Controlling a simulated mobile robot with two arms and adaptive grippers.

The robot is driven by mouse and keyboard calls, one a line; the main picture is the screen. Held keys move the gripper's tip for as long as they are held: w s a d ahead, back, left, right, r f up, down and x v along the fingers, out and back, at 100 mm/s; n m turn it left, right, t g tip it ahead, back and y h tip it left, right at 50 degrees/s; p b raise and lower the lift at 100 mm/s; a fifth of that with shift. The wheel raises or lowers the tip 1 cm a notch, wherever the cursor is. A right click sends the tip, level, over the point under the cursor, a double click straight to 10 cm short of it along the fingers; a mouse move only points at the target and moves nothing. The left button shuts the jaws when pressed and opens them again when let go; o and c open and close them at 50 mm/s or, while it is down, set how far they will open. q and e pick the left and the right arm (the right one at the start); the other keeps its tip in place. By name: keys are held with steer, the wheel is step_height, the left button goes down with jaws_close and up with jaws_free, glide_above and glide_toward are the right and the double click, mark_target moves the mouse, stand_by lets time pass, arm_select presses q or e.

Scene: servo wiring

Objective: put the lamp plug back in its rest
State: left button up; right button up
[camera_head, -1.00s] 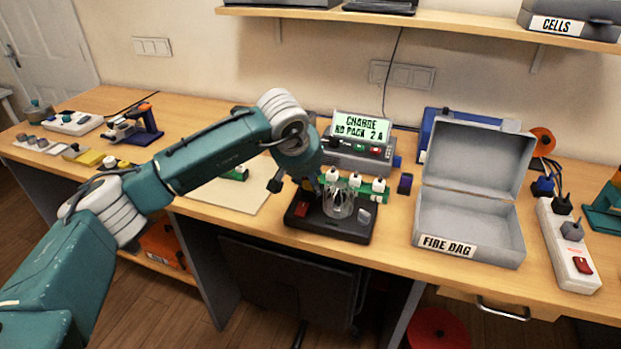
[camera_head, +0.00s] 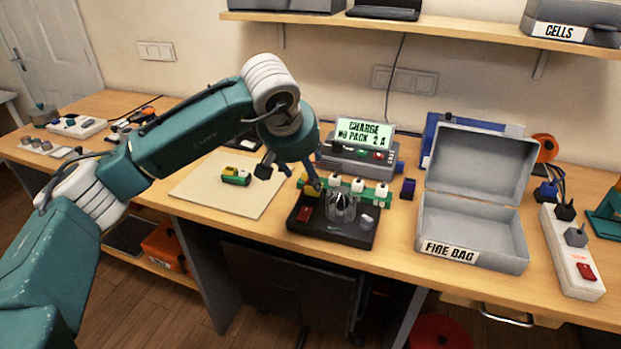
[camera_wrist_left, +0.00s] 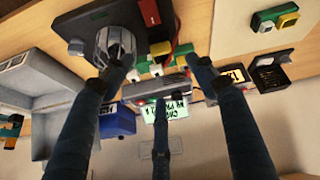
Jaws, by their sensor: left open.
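The black lamp board (camera_head: 332,240) carries a clear lamp dome (camera_head: 340,208), a red switch (camera_head: 304,213) and a grey-white knob. A small yellow plug-like piece (camera_wrist_left: 160,48) with red leads shows in the left wrist view beside the green strip with white connectors (camera_head: 357,186). I take it for the lamp plug; whether it sits in a rest I cannot tell. My left gripper (camera_head: 289,178) is open and empty, above the board's back left side. Its fingers (camera_wrist_left: 160,70) spread around the yellow piece without visibly touching it. One finger overlaps the dome in the wrist view.
The charger (camera_head: 358,160) stands behind the strip. The open grey fire bag box (camera_head: 470,229) and a white power strip (camera_head: 570,250) are to the right. A beige mat (camera_head: 200,195) with a yellow-green block (camera_head: 237,175) lies left, mostly clear. A shelf (camera_head: 450,30) hangs above.

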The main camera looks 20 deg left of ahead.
arm_select(q)
steer(key=shift+v, duration=1.6)
steer(key=shift+f, duration=0.1)
